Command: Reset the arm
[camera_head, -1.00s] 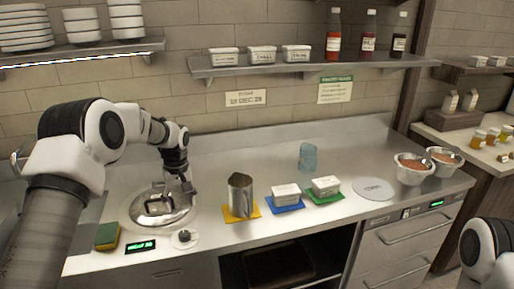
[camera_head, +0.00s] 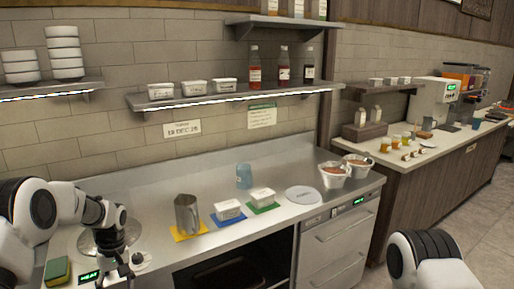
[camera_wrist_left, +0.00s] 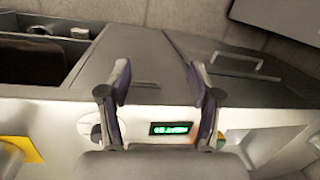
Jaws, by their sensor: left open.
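My left gripper (camera_head: 124,265) hangs empty over the front left of the steel counter, just right of the green-lit display (camera_head: 89,277). The left wrist view shows its two fingers (camera_wrist_left: 157,88) spread apart with nothing between them. My left arm comes in from the left. My right arm shows at the bottom right, but its gripper is outside the frame.
A metal pitcher (camera_head: 187,216) stands on a yellow mat. Two white tubs (camera_head: 228,209) (camera_head: 263,197) sit on blue and green mats. A sponge (camera_head: 57,270) lies at the left. Two bowls (camera_head: 333,177) (camera_head: 358,168) stand at the right end.

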